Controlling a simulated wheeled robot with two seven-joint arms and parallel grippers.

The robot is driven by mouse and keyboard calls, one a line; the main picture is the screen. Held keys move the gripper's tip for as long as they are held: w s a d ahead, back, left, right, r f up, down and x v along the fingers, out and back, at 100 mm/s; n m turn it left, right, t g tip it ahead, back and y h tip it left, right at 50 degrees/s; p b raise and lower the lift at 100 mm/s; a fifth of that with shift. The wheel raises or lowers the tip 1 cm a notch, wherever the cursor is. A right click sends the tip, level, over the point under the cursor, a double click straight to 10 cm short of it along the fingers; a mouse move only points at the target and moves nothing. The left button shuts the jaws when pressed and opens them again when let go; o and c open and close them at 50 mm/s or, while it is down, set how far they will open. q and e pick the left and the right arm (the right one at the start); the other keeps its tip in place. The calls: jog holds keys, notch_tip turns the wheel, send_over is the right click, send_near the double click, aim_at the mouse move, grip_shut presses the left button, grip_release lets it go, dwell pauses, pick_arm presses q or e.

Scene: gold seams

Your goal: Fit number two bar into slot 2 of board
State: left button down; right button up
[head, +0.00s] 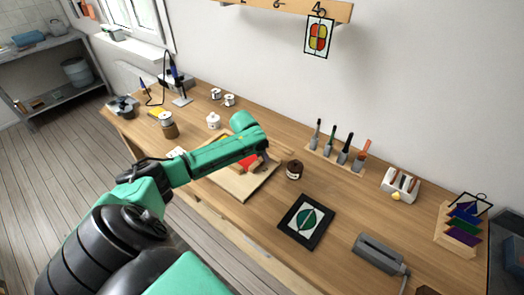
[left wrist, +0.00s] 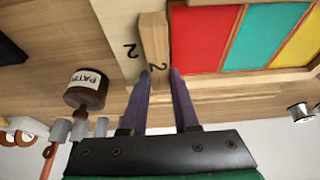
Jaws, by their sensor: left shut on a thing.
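The number two bar (left wrist: 153,35) is a pale wooden bar marked 2, held between the purple fingertips of my left gripper (left wrist: 158,74) in the left wrist view. It lies along the left side of the red panel, beside a printed 2 on the board (left wrist: 118,22). I cannot tell whether it is in the slot or just above it. In the head view the board (head: 236,187) lies on the bench, partly hidden by my green left arm, which also hides the fingers and bar. The right gripper is not in view.
A brown patina jar (head: 293,170) stands just right of the board, also in the left wrist view (left wrist: 86,90). A black-framed panel (head: 290,239) lies nearer the front, with a tool rack (head: 336,158) behind.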

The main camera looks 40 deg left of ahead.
pick_arm(q)
jog(key=shift+f, duration=0.2)
dwell(0.6)
jog(key=shift+c, duration=0.5)
grip_release()
jog(key=shift+p, duration=0.3)
notch_tip(320, 180, up, 7)
jog(key=p, duration=0.8)
jog(key=shift+r, duration=0.1)
